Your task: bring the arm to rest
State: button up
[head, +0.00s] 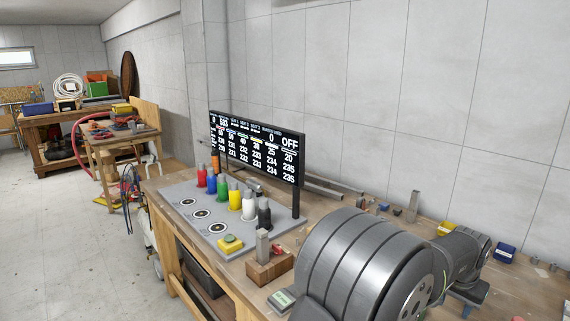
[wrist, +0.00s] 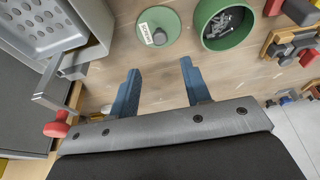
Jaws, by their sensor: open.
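My gripper (wrist: 158,82) shows in the wrist view, with two blue fingers apart and nothing between them. Bare wooden bench top (wrist: 152,75) lies beyond the fingers. In the head view my grey arm (head: 365,262) fills the lower right, over the workbench (head: 345,210).
The wrist view shows a green bowl of small metal parts (wrist: 225,40), a labelled green disc (wrist: 158,28) and a grey perforated tray (wrist: 45,28). The head view shows coloured cylinders on a grey panel (head: 180,215), a scoreboard (head: 258,150) and a wooden block (head: 270,270).

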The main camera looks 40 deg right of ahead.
jog(key=x, duration=1.1)
jog(key=v, duration=1.7)
jog(key=w+d+f, duration=0.1)
jog(key=w+f, duration=0.2)
jog(key=w+d+f, duration=0.2)
jog(key=w+f, duration=0.2)
jog(key=w+d+f, duration=0.1)
jog(key=w+f, duration=0.2)
jog(key=shift+w+d+f, duration=0.2)
jog(key=shift+w+d, duration=0.1)
jog(key=shift+d, duration=0.05)
jog(key=shift+v, duration=1.7)
jog(key=shift+o, duration=0.5)
